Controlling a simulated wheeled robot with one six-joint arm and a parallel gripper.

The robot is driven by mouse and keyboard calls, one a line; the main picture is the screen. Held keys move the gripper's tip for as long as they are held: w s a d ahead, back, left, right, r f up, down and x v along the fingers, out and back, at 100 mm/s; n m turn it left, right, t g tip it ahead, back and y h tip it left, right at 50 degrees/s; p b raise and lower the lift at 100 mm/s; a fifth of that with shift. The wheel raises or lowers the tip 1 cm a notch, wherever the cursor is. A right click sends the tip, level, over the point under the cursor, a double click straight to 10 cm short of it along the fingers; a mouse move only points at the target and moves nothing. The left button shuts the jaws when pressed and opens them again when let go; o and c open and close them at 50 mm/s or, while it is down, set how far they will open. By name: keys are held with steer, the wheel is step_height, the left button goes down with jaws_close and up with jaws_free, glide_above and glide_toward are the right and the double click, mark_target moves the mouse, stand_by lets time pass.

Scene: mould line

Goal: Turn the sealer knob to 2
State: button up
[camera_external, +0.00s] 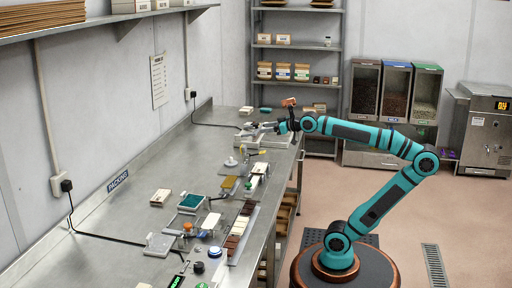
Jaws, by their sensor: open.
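My gripper (247,129) is at the far end of the steel counter (180,165), low over a pale, flat device (247,142). A cable runs from the wall outlet towards this device, which may be the sealer. My gripper is open, and I see nothing held in it. The fingers and the device overlap in this view, so I cannot tell whether they touch. The sealer knob and its number marks are too small or hidden to make out.
Bowls, trays and dark and pale bars lie along the counter's middle and front. A blue button (214,253) and a dark round knob-like part (199,267) are near the front. A wall shelf (95,24) overhangs the left side. Bins (395,92) stand at the back.

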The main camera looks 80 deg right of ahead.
steer(key=w+d+r+m+g+h, duration=0.1)
steer(key=w+d+r+g, duration=0.2)
steer(key=w+d, duration=0.35)
steer(key=w+d+r+g+h, duration=0.1)
steer(key=w+d+r+g, duration=0.2)
steer(key=d, duration=0.6)
steer(key=w+d+m+g, duration=0.1)
steer(key=w+d+g, duration=0.3)
steer(key=d, duration=1.3)
steer(key=s+d+f+m+g+y, duration=0.1)
steer(key=s+d+f+g+y, duration=0.2)
steer(key=d, duration=0.8)
steer(key=s+d+f, duration=0.2)
steer(key=s+d, duration=0.2)
steer(key=d, duration=0.7)
steer(key=s+d+f+m+g+y, duration=0.1)
steer(key=s+d+f+g+y, duration=0.2)
steer(key=d, duration=0.8)
steer(key=shift+t+h, duration=0.7)
steer(key=f, duration=1.6)
steer(key=shift+s+a+f, duration=0.1)
steer(key=shift+a+f, duration=0.2)
steer(key=shift+f, duration=0.05)
steer(key=shift+c, duration=0.4)
steer(key=c, duration=0.9)
